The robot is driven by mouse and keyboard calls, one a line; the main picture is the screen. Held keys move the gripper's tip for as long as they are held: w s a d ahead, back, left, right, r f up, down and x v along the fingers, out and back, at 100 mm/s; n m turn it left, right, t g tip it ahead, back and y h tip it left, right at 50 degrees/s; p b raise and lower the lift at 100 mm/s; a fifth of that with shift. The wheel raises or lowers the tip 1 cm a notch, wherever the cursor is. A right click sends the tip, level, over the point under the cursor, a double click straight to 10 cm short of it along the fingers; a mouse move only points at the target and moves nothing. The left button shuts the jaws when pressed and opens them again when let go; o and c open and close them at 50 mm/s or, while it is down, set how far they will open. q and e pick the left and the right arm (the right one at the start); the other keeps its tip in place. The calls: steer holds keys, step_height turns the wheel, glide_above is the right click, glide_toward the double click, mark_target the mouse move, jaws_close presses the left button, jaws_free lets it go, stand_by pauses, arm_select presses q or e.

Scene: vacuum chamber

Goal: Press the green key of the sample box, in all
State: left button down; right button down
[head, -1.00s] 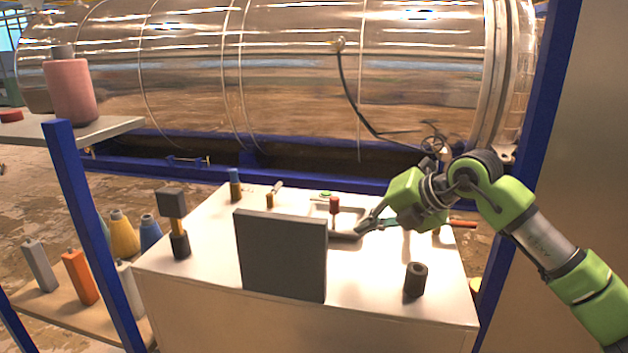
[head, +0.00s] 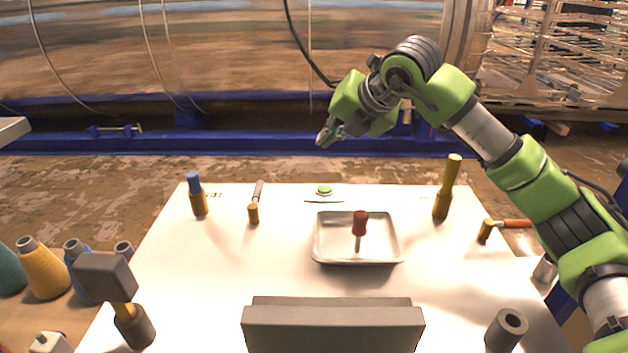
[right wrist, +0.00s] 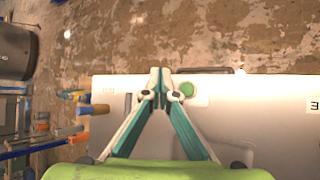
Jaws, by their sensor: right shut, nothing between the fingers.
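The green key (head: 324,190) is a small round green button near the far edge of a white flat top (head: 280,270). It also shows in the right wrist view (right wrist: 187,89), just right of the fingertips. My right gripper (head: 325,137) is shut and empty. In the head view it appears above and beyond the far edge, above the green key in the picture. In the right wrist view its closed fingertips (right wrist: 160,73) show beside the key; they appear apart from it, and their height over it is hard to tell. My left gripper is not in view.
A metal tray (head: 318,240) holds a red-handled tool (head: 360,224). A mallet (head: 108,285), a grey upright block (head: 333,330), a dark cylinder (head: 507,328), a yellow-handled tool (head: 448,185) and a blue-topped one (head: 195,195) stand around.

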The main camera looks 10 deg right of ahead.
mark_target(327, 190)
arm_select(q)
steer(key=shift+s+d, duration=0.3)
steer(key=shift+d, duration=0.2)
arm_select(e)
steer(key=shift+s+d, duration=0.15)
steer(key=shift+s, duration=0.1)
